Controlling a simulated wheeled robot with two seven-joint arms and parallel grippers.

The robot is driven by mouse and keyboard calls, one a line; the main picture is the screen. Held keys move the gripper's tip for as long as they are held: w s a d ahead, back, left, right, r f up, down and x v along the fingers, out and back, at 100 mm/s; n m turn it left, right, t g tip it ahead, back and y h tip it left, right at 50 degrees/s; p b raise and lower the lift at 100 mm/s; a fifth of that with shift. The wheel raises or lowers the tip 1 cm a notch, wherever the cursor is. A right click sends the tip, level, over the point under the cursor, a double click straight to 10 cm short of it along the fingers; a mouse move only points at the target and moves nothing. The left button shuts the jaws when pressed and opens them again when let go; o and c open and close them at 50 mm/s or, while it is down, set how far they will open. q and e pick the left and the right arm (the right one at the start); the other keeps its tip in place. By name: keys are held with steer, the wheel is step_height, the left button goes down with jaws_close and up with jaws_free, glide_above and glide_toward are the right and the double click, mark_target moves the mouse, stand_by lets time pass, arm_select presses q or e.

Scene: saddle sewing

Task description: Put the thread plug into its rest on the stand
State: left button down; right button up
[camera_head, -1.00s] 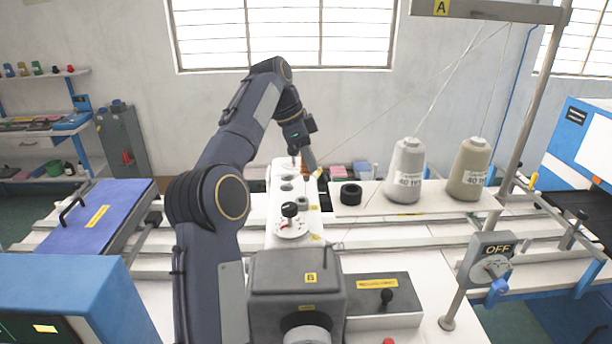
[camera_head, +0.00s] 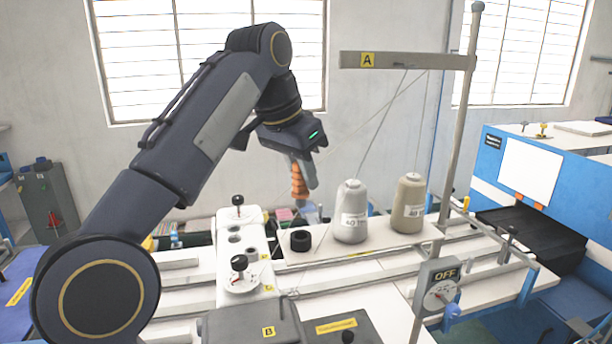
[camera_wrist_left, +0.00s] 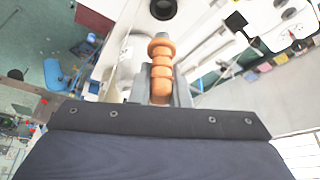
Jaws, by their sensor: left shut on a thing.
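The thread plug, an orange ridged peg (camera_head: 298,180), is held in my left gripper (camera_head: 303,178). It also shows in the left wrist view (camera_wrist_left: 161,68), clamped between the two grey fingers, its wider head pointing away from the wrist. A black ring-shaped rest (camera_head: 300,241) sits on the white stand board (camera_head: 330,250), left of the thread cones; the ring also shows in the wrist view (camera_wrist_left: 163,8). The plug is in the air above the board, apart from the ring. My right gripper is not in view.
A grey thread cone (camera_head: 350,212) and a beige cone (camera_head: 408,203) stand right of the ring. Threads run up to the overhead bar (camera_head: 405,61) on a tall post (camera_head: 455,130). The white machine head with black knobs (camera_head: 240,262) is at left.

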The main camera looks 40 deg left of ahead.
mark_target(294, 194)
arm_select(q)
steer(key=shift+f, duration=0.1)
steer(key=shift+f+b, duration=1.95)
steer(key=shift+f, duration=0.5)
steer(key=shift+r+p, duration=0.1)
steer(key=shift+p, duration=0.65)
steer(key=shift+f+b, duration=1.1)
steer(key=shift+f, duration=0.55)
steer(key=c, duration=1.3)
jaws_free()
steer(key=p+v, duration=0.1)
steer(key=v, duration=0.6)
steer(key=shift+s+r+p, duration=0.15)
steer(key=shift+r+p, duration=0.15)
steer(key=shift+r, duration=0.05)
